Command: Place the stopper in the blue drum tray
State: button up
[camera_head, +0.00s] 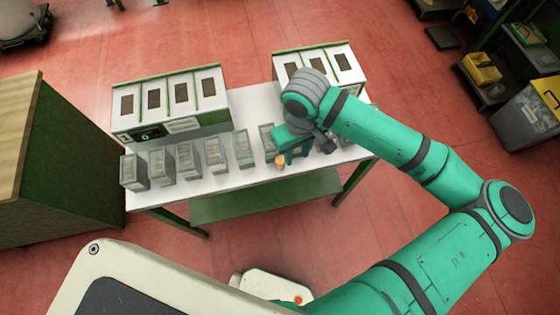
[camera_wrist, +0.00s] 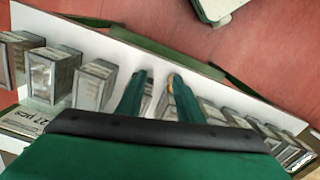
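A small tan stopper (camera_head: 280,160) shows at the front of the white table, right at my gripper's fingertips (camera_head: 284,154). In the wrist view, my two green fingers (camera_wrist: 157,76) stand apart, with a pale gap between them. A tan bit of the stopper (camera_wrist: 171,82) shows against the inner side of the right finger, mostly hidden by it. I see no firm grip on it. No tray that is clearly blue can be made out in either view. My arm hides part of the table's right side.
Several grey clear-fronted bins (camera_head: 190,160) stand in a row along the white table (camera_head: 255,105), close on both sides of my gripper. Two white cabinets with green tops (camera_head: 170,98) stand behind them. A green-sided block with a wooden top (camera_head: 70,165) is at the left.

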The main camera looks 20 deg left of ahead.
aim_at(280, 160)
jog(key=shift+n, duration=0.8)
jog(key=a+r, duration=0.2)
jog(key=a, duration=0.1)
jog(key=a+r, duration=0.1)
jog(key=r, duration=0.1)
jog(key=shift+s+a, duration=0.2)
jog(key=shift+s, duration=0.15)
notch_tip(280, 160, down, 11)
jog(key=shift+s+a+r, duration=0.1)
jog(key=shift+r, duration=0.1)
grip_shut()
